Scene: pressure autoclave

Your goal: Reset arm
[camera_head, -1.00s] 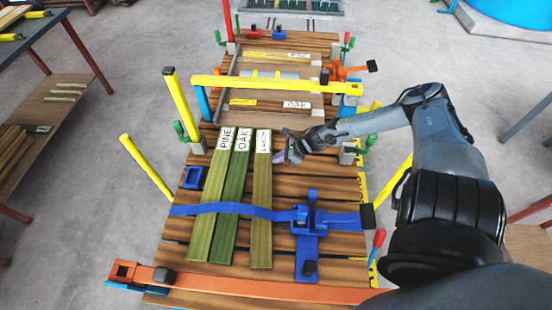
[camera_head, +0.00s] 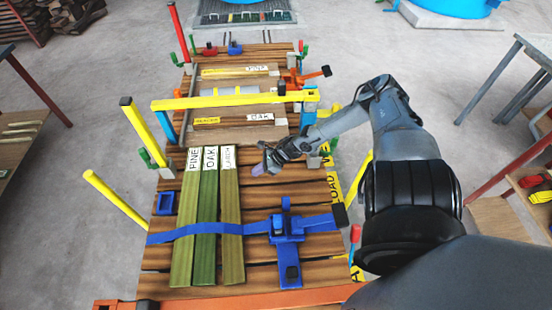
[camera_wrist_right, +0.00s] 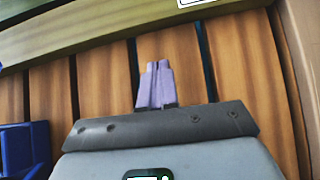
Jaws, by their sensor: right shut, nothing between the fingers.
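My right arm comes in from the right in the head view. Its gripper (camera_head: 262,169) hovers over the wooden slatted platform (camera_head: 262,205), right of the labelled boards. The purple fingertips show together in the right wrist view (camera_wrist_right: 156,84), shut and empty, above bare slats. Three greenish boards lie side by side: pine (camera_head: 187,225), oak (camera_head: 207,225) and larch (camera_head: 231,230). They lie under a blue strap (camera_head: 195,230). A blue ratchet buckle (camera_head: 286,228) sits right of them. My left gripper is not in view.
A yellow bar (camera_head: 220,101) spans the platform behind the gripper, near an upright yellow post (camera_head: 143,130). An orange beam (camera_head: 225,299) crosses the front edge. More labelled boards (camera_head: 237,121) lie farther back. Tables stand at left and right (camera_head: 520,75).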

